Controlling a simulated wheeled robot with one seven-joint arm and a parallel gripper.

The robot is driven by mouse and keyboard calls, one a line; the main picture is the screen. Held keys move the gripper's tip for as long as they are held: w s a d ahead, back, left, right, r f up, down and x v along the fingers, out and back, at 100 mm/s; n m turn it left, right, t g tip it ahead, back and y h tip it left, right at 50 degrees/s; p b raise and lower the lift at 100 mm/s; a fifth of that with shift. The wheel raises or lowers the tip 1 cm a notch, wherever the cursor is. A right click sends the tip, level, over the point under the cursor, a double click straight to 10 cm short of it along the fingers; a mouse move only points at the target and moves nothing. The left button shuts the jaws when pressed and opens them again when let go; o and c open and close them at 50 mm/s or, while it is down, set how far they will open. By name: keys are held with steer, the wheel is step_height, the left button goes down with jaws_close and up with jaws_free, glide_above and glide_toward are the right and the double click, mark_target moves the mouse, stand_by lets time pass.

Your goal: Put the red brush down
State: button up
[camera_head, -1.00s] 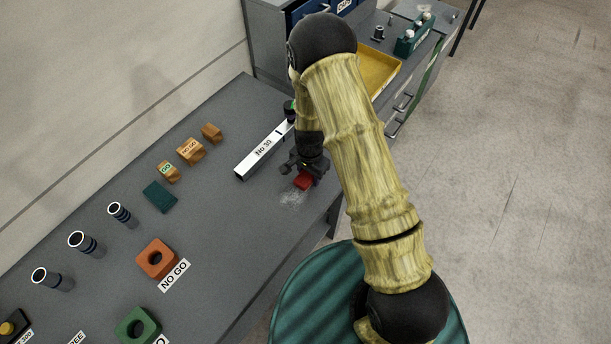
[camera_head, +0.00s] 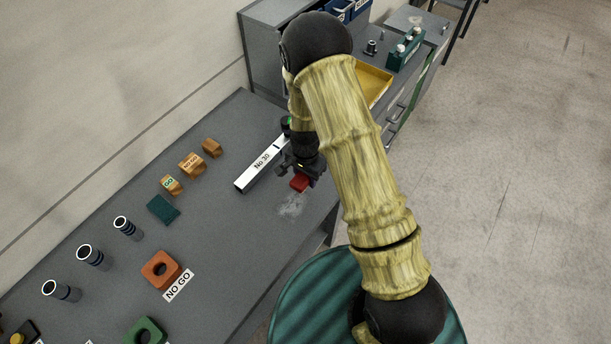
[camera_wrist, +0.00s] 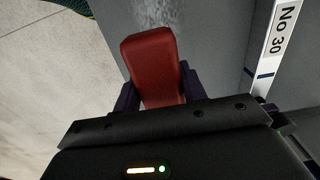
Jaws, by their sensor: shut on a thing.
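The red brush (camera_head: 299,184) is a small red block at the end of my gripper (camera_head: 301,176), near the right edge of the grey bench (camera_head: 222,227). In the wrist view the red brush (camera_wrist: 153,62) stands between the two dark fingers of my gripper (camera_wrist: 160,88), which are shut on it. The brush is just beside a pale dusty patch (camera_head: 291,205) on the bench. I cannot tell whether its underside touches the bench top.
A white bar marked No 30 (camera_head: 258,170) lies just left of my gripper. Wooden blocks (camera_head: 192,164), a green pad (camera_head: 163,209), dark cylinders (camera_head: 127,228) and an orange NO GO block (camera_head: 160,269) stand further left. Bench around the dusty patch is clear.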

stand_by(0.3)
steer(key=d+f+n+b, duration=0.2)
steer(key=d, duration=0.1)
steer(key=w+d+f+n+b, duration=0.1)
steer(key=d+f+n, duration=0.1)
steer(key=d+n, duration=0.1)
steer(key=d+f+n+b, duration=0.2)
steer(key=d+f, duration=0.1)
steer(key=d, duration=0.1)
steer(key=shift+w+b, duration=0.15)
steer(key=shift+b, duration=0.2)
steer(key=shift+d+n, duration=0.5)
steer(key=shift+n, duration=0.1)
